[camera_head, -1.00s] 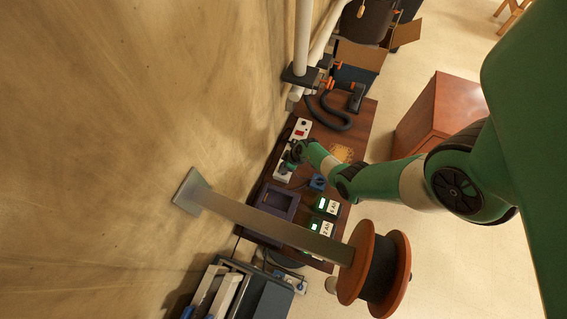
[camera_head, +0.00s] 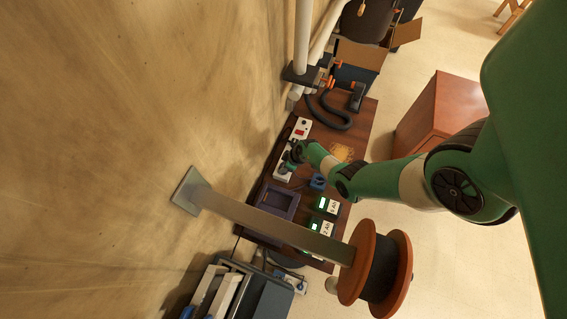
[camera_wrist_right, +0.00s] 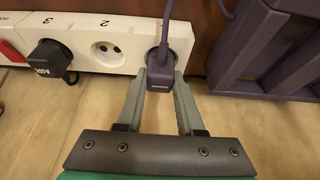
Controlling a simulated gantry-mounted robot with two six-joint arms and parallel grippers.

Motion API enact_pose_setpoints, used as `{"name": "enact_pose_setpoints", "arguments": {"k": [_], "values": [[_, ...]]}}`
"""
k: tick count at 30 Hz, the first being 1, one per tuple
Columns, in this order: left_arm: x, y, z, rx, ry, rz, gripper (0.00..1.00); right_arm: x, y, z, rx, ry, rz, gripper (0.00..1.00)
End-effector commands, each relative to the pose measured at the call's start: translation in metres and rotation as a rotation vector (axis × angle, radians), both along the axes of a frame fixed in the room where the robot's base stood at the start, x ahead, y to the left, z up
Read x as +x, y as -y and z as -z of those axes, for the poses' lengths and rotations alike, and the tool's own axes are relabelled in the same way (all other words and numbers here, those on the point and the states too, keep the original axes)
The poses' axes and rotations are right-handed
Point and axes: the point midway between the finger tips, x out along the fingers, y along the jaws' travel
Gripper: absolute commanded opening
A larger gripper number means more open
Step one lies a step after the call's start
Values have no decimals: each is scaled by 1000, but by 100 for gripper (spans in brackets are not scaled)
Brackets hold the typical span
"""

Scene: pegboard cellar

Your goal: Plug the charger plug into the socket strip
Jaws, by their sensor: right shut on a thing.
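The white socket strip (camera_head: 301,129) lies on the dark wooden bench in the head view; it also runs across the top of the right wrist view (camera_wrist_right: 88,62). My right gripper (camera_head: 291,159) is at the strip's lower part. In the right wrist view its two fingers (camera_wrist_right: 162,90) are closed on the dark purple charger plug (camera_wrist_right: 160,72), one on each side. The plug overlaps the strip's rightmost socket, with its cord running up. Its pins are hidden, so I cannot tell how deep it sits. My left gripper is not in view.
A black plug (camera_wrist_right: 48,62) fills the socket marked 3; the socket marked 2 (camera_wrist_right: 106,52) is empty. A purple tray (camera_wrist_right: 232,84) stands just right of the plug. A metal post (camera_head: 275,228) and cable reel (camera_head: 352,268) are in the foreground.

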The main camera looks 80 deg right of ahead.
Motion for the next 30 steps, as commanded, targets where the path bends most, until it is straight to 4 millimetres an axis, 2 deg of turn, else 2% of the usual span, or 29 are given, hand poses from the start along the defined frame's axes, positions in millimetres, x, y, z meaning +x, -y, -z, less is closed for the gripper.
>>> {"name": "enact_pose_setpoints", "arguments": {"k": [30], "values": [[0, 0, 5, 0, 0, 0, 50, 0, 0, 8, 0, 1, 1, 0]]}}
